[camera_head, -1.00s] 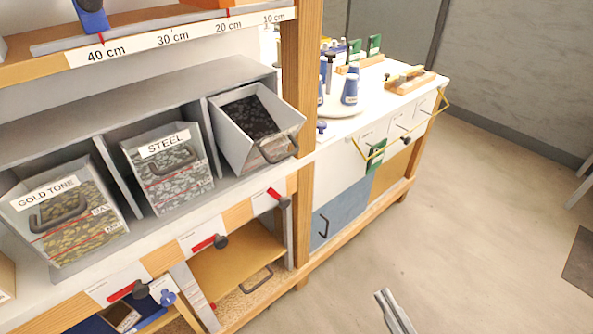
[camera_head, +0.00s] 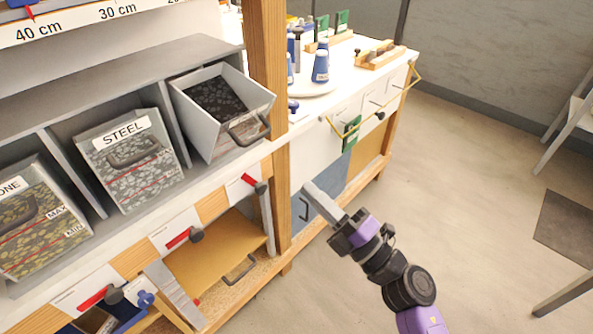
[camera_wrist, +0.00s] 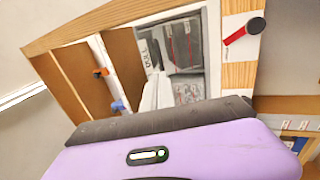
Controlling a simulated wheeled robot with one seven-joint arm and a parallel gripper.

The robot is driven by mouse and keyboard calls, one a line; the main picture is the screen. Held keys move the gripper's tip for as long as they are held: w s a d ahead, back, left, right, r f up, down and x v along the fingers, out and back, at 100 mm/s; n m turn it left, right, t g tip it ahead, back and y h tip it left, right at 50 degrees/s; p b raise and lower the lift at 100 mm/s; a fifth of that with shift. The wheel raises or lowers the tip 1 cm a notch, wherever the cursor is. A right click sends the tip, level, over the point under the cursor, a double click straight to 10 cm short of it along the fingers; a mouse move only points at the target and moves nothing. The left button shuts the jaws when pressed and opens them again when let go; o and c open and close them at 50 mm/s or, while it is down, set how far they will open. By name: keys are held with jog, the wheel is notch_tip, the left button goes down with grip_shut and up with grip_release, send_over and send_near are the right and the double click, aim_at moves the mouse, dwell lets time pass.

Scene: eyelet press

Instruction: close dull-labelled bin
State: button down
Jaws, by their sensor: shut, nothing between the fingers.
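A grey bin (camera_head: 232,135) with dark contents stands at the right end of the bin row in the head view. It sticks out and tips forward, unlike the two bins left of it. Its front has a dark handle (camera_head: 249,129); I cannot read a label there. My gripper (camera_head: 309,190) is shut and empty, to the right of and below this bin, apart from it, in front of the blue cabinet door. In the wrist view, my purple gripper housing fills the bottom; a partly readable label ending in "ULL" (camera_wrist: 150,50) shows beside a grey bin.
The STEEL bin (camera_head: 130,160) and a partly cut-off gold bin (camera_head: 38,220) sit to the left. A wooden post (camera_head: 267,110) stands right beside the tipped bin. Red-handled levers (camera_head: 183,237) line the shelf front. Open floor lies right.

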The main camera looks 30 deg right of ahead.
jog(key=p, duration=0.1)
send_near(249, 116)
jog(key=w+f, duration=0.1)
jog(key=w, duration=0.1)
jog(key=w+a+f, duration=0.1)
jog(key=shift+w+a+f, duration=0.1)
jog(key=shift+w+f, duration=0.1)
jog(key=shift+w, duration=0.15)
jog(key=shift+r+p, duration=0.25)
jog(key=shift+p, duration=0.2)
jog(key=r+p, duration=0.1)
jog(key=p, duration=0.3)
jog(key=w+r+g+p, duration=0.1)
jog(key=p, duration=0.3)
jog(key=shift+w+a+r, duration=0.25)
jog(key=shift+w, duration=0.05)
jog(key=w+r+p, duration=0.1)
jog(key=w+a+r+p, duration=0.1)
jog(key=p, duration=0.1)
jog(key=shift+w+r+p, duration=0.3)
jog(key=shift+w, duration=0.1)
jog(key=shift+p+x, duration=0.55)
jog(key=shift+x, duration=0.75)
jog(key=shift+r, duration=0.2)
jog(key=shift+s, duration=0.1)
